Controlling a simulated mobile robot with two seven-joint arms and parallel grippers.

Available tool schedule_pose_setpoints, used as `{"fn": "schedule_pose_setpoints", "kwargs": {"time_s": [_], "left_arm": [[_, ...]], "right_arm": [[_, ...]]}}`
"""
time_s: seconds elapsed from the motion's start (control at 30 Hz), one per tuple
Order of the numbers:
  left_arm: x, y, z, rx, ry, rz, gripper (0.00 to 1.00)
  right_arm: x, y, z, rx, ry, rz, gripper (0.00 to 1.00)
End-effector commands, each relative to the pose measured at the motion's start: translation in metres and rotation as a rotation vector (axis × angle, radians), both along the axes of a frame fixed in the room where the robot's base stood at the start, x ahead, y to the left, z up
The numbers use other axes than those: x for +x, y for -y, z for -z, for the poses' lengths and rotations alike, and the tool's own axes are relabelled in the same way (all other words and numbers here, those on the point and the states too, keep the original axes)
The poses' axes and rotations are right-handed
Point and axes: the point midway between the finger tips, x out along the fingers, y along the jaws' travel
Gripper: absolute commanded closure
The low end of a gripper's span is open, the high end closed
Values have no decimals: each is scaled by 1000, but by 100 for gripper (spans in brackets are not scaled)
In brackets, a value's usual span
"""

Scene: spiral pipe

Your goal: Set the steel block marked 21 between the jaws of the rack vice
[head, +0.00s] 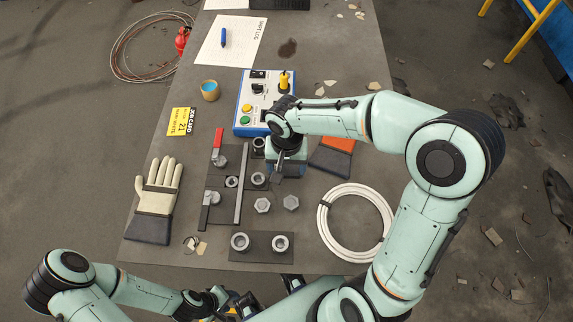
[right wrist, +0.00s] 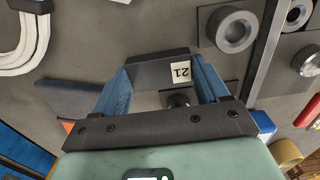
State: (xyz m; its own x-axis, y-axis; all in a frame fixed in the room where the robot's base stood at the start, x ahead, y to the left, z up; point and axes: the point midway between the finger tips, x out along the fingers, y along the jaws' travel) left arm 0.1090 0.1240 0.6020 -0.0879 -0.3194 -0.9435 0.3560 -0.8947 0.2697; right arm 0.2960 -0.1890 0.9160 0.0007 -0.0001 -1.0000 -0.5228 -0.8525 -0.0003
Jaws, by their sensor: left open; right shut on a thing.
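The steel block marked 21 (right wrist: 150,74) is a dark grey block with a white label, in the right wrist view. My right gripper (right wrist: 162,80) is shut on it, with a blue finger at each end. In the head view my right gripper (head: 282,168) is right of the vice, and the wrist mostly hides the block. My left gripper (head: 268,293) is open and empty at the table's front edge, partly hidden.
Steel rings and nuts (head: 263,205) stand right of the bar. A dark plate with two rings (head: 262,247) lies in front. A white cable coil (head: 356,222), a glove (head: 157,197), a yellow job card (head: 181,121) and a control box (head: 246,105) surround the work area.

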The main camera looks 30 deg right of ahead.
Motion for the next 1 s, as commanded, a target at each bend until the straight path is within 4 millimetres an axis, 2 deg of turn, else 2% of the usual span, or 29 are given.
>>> {"fn": "schedule_pose_setpoints", "kwargs": {"time_s": [0.37, 0.4, 0.47, 0.77, 0.87, 1.0], "left_arm": [[-2, 0, 4, 0, -2, 0, 57], [-2, 0, 4, 0, -2, 0, 57], [-2, 0, 3, 0, -2, 0, 57], [-1, 0, 1, 0, 0, 0, 57], [1, 0, -2, 0, 1, 0, 57], [3, 0, -6, 0, 3, 0, 57]], "right_arm": [[0, 0, 4, 0, 1, 0, 73], [0, 0, 4, 0, 0, 0, 19], [0, 0, 4, 0, 0, 0, 0], [0, 0, 1, -1, 1, 0, 0], [1, 0, -7, 0, 4, 0, 0], [1, 0, -33, 0, 7, 0, 0]]}}
